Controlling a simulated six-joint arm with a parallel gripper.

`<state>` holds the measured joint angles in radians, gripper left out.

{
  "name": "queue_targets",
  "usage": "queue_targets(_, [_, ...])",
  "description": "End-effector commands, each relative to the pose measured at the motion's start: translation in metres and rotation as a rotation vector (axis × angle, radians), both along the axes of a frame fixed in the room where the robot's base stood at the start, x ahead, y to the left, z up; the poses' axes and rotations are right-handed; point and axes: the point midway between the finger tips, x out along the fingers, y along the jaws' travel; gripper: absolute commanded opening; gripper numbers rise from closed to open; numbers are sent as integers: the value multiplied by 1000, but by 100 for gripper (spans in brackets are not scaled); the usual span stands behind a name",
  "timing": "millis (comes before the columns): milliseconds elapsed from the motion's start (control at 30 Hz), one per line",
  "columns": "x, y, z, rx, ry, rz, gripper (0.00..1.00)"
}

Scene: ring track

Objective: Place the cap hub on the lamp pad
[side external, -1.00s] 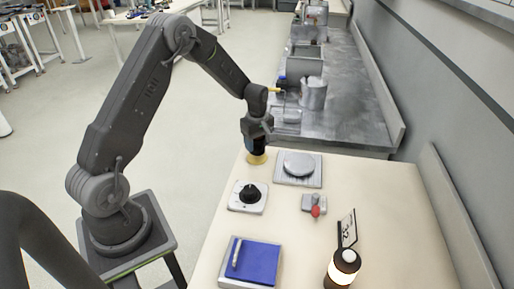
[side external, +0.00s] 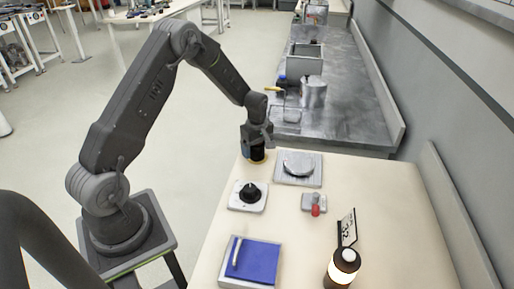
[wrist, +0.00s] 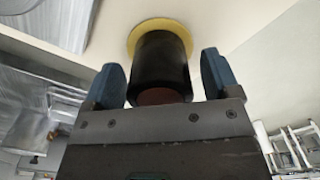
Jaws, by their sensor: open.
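A black cylinder on a yellow round flange, which looks like the cap hub (wrist: 160,62), stands at the table's far left corner. Its yellow flange (side external: 258,161) shows under my gripper in the side view. My gripper (side external: 257,151) points down over it, open. In the wrist view my gripper's (wrist: 162,78) two blue fingers stand on either side of the black cylinder, with a gap visible at each side. A dark lamp with a glowing band and white dome (side external: 343,266) stands at the table's near right; which surface is the lamp pad I cannot tell.
A square plate with a round grey disc (side external: 298,168) lies just right of my gripper. Nearer are a black knob on a white plate (side external: 249,195), a red-handled switch (side external: 315,203) and a blue-topped box (side external: 252,262).

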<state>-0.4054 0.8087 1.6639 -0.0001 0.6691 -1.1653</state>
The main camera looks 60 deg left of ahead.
Motion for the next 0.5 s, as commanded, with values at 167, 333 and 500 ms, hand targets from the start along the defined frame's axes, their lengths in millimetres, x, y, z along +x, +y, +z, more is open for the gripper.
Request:
queue_targets(167, [1, 0, 9, 1, -3, 0, 82])
queue_targets(333, [1, 0, 39, 2, -5, 0, 82])
queue_targets(500, [1, 0, 76, 2, -5, 0, 82])
